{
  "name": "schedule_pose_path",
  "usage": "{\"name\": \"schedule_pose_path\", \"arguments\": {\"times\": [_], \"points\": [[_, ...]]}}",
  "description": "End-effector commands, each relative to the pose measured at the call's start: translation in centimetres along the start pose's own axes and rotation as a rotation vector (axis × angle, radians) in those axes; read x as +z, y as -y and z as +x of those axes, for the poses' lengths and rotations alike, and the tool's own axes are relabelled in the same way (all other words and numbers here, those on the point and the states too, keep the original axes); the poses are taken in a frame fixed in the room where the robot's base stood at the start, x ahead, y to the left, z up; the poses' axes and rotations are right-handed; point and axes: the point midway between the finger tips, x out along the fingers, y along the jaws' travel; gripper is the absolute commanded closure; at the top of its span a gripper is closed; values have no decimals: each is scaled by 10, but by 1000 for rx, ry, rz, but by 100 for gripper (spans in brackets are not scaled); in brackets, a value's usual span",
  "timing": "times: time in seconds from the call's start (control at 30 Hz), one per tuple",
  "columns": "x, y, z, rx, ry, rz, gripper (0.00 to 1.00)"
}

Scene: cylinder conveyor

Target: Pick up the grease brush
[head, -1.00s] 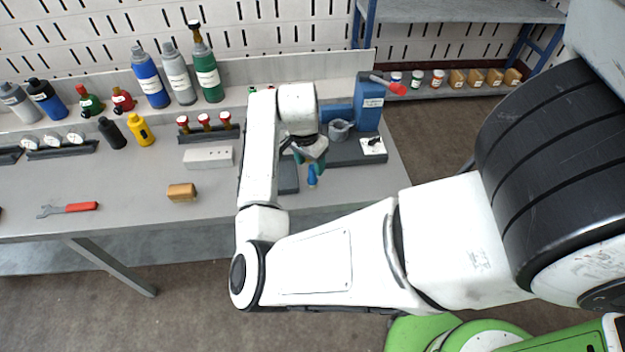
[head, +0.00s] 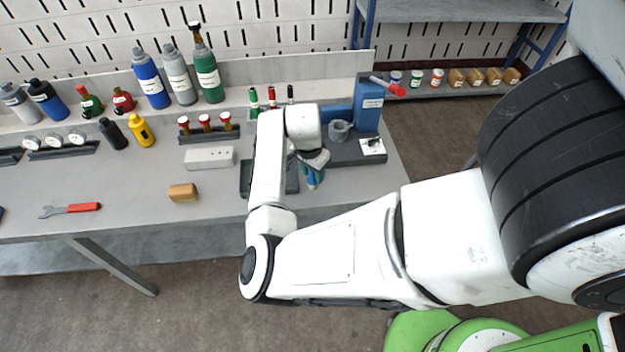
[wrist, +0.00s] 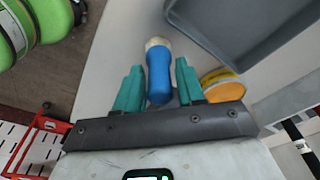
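The grease brush, as far as I can tell, is the blue-handled piece with a cream end (wrist: 158,75) in the wrist view. It lies on the grey bench top between the two teal fingers of my gripper (wrist: 159,88), with narrow gaps on both sides, so the gripper looks open around it. In the head view, my gripper (head: 312,172) is low over the bench near its front edge, and only a little of the blue handle (head: 311,181) shows beneath it. The wrist hides most of it there.
A dark grey tray (wrist: 245,35) lies just beyond the brush. A yellow-rimmed round tin (wrist: 222,85) sits close to the right finger. In the head view, a tan block (head: 183,192) and a red-handled wrench (head: 70,209) lie on the left. Bottles stand at the back.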

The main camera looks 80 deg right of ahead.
Motion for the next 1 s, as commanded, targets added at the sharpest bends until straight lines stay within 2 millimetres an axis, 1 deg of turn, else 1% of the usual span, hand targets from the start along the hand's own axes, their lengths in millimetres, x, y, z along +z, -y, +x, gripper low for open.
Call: {"name": "schedule_pose_path", "arguments": {"times": [0.03,0.3,0.4,0.77,0.87,1.0], "points": [[0,0,0,0,0,0,67],[0,0,0,0,0,0,93],[0,0,0,0,0,0,100],[0,0,0,0,1,0,100],[0,0,-3,-1,0,0,100],[-2,1,-14,-2,-1,1,100]]}}
